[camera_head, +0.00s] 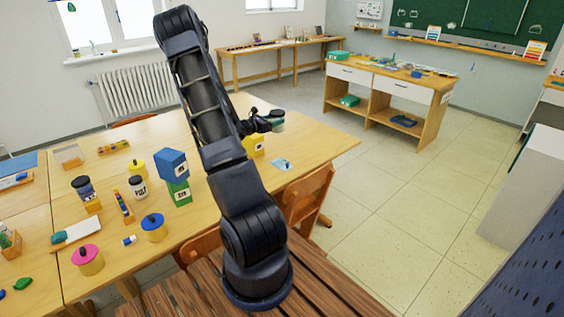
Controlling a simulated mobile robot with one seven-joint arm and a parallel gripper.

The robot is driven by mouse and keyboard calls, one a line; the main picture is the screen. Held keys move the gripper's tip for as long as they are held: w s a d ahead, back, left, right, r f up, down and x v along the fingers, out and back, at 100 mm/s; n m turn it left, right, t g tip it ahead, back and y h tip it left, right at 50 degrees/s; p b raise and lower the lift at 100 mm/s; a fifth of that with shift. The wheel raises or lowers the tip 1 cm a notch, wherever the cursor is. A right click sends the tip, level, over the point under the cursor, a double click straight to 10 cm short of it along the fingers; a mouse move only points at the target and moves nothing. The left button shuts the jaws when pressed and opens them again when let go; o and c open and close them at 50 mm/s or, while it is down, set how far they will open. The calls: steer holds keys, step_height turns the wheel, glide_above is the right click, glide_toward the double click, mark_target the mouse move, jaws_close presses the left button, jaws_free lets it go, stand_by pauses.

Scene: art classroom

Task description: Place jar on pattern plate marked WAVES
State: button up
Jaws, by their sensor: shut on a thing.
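My gripper (266,124) is at the end of my dark arm, above the right part of the large table. It is shut on a small jar with a grey-green top (278,116); its label is too small to read. A pale blue patterned plate (282,164) lies flat near the table's right edge, below and slightly right of the gripper. I cannot read whether it is marked WAVES. A yellow block (256,147) with a dark mark stands just below the gripper. My arm hides part of the table behind it.
A blue block (171,163) sits tilted on green blocks (178,192) left of my arm. A chair (309,196) is against the table's front edge.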

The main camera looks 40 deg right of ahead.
step_height(320, 180, down, 20)
steer(key=shift+f, duration=0.25)
stand_by(0.6)
steer(key=o, duration=1.1)
steer(key=shift+f, duration=0.15)
steer(key=shift+o, duration=0.2)
